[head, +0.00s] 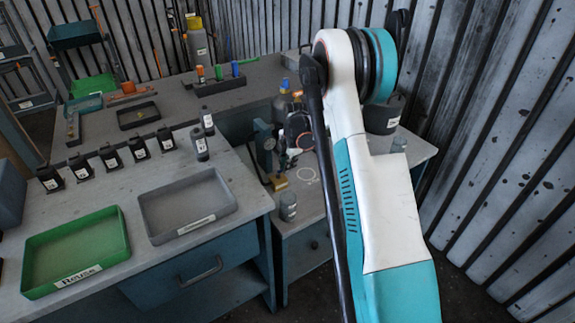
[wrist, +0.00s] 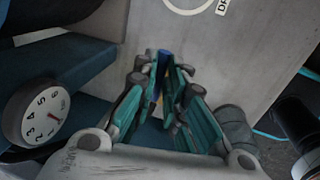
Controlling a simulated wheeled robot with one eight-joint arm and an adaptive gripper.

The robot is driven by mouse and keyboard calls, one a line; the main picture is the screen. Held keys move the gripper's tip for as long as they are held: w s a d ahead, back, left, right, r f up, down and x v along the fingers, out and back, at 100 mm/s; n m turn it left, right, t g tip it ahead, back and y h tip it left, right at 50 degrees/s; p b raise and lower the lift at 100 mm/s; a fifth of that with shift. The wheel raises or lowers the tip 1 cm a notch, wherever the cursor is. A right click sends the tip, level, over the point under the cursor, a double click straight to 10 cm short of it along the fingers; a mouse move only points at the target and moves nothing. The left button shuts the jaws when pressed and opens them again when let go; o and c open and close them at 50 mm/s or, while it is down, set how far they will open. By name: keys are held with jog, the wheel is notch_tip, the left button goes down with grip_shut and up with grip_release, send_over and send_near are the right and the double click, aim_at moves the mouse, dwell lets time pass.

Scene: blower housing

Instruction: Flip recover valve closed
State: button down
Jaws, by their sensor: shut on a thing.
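In the wrist view, my gripper (wrist: 166,76) has its teal fingers closed around a narrow blue piece (wrist: 164,55), which looks like the valve's handle. The blue tip shows between and just beyond the fingertips; a bit of yellow shows lower between the fingers. The rest of the valve is hidden by the fingers, and no label on it is readable. In the head view, my arm covers much of the right side, and the dark wrist parts (head: 297,130) show over the far bench; the handle cannot be made out there.
A round gauge (wrist: 38,115) is close on the left in the wrist view. A dark cylinder (wrist: 292,122) stands at right. In the head view, a green tray (head: 122,238) and a grey tray (head: 233,200) lie on the near bench, with several black bottles behind.

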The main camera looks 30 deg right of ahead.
jog(key=c, duration=1.7)
grip_release()
jog(key=shift+o, duration=0.2)
notch_tip(320, 180, up, 12)
jog(key=s, duration=0.2)
jog(key=shift+s, duration=0.15)
